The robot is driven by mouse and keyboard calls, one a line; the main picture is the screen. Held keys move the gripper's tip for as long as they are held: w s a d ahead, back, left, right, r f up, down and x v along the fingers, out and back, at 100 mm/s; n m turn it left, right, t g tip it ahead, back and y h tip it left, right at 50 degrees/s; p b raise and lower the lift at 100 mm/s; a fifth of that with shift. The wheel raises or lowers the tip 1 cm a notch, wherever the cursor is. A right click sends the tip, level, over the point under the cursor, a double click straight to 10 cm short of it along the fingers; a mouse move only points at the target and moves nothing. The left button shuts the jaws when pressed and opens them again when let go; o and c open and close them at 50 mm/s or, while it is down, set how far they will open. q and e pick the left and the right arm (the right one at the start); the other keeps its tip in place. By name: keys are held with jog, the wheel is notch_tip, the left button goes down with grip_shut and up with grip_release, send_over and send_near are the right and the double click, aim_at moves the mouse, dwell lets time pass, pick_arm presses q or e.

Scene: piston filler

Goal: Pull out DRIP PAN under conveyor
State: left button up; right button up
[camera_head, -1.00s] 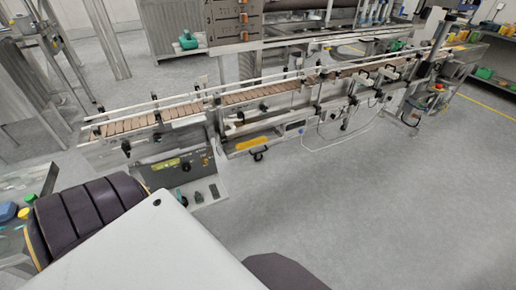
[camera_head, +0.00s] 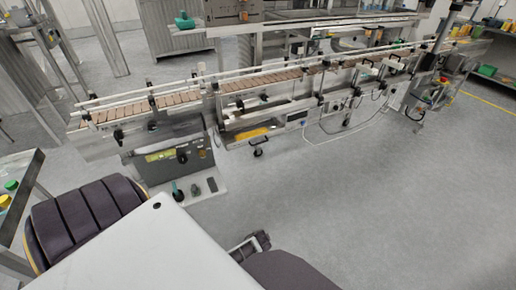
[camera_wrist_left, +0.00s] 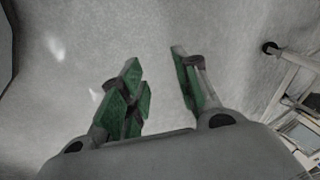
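The conveyor (camera_head: 270,82) runs from left to upper right in the head view. Under it, a yellow piece (camera_head: 250,134) lies in a low metal frame above a caster (camera_head: 258,152); I cannot tell for sure whether this is the drip pan. My left gripper (camera_wrist_left: 160,88) shows in the left wrist view with green-padded fingers apart and nothing between them, over grey floor. A grey and black part of mine (camera_head: 252,245) shows at the bottom of the head view; I cannot make out fingers on it or tell which arm it belongs to.
A grey control box (camera_head: 175,160) with knobs stands under the conveyor's left end. A table (camera_head: 22,190) with small yellow and green items is at the left edge. In the left wrist view, a pale frame with a dark foot (camera_wrist_left: 270,47) is at right. Open floor (camera_head: 390,190) lies at right.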

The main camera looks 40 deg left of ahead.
pick_arm(q)
jog(key=w+a+r+t+y+b, duration=0.1)
jog(key=w+a+r+y+b, duration=0.3)
jog(key=w, duration=0.6)
jog(key=w+a+r+y+b, duration=0.1)
jog(key=w+a+r+y, duration=0.1)
jog(key=w+r, duration=0.3)
jog(key=w+a+r+t+y+b, duration=0.1)
jog(key=w+a+r, duration=0.4)
jog(key=r, duration=0.6)
jog(key=w+a+r+y+b, duration=0.2)
jog(key=w+a+r+y, duration=0.2)
jog(key=r, duration=0.5)
jog(key=shift+w+b, duration=0.35)
jog(key=shift+w, duration=0.4)
pick_arm(e)
jog(key=a+r, duration=0.3)
jog(key=r, duration=0.5)
jog(key=w+a+r+y, duration=0.1)
jog(key=a+r, duration=0.2)
jog(key=r, duration=0.5)
jog(key=shift+w+t, duration=0.3)
jog(key=shift+a, duration=0.2)
